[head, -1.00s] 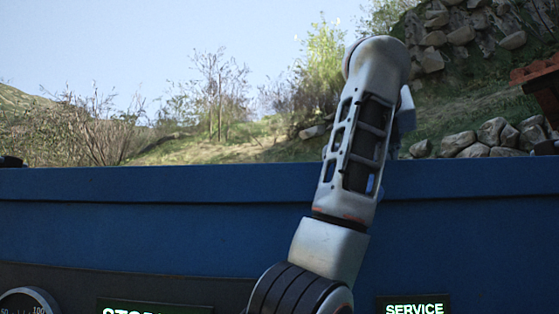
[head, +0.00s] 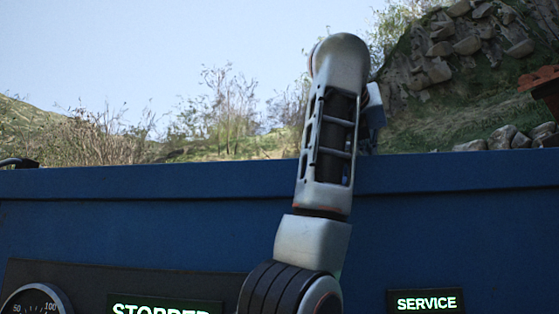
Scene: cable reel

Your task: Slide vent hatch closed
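No vent hatch can be made out in the head view. The blue machine body (head: 150,225) fills the lower half of the picture, with a straight top edge. One of my arms rises in front of it, from the bottom centre to above its top edge. Its links hide part of the blue face. Neither of my grippers can be seen.
A dark panel on the machine carries a round dial (head: 37,303) and a lit display reading STOPPED (head: 160,308), cut off below. A SERVICE display (head: 427,303) is at lower right. Behind are bushes, a grassy slope and rocks (head: 455,50).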

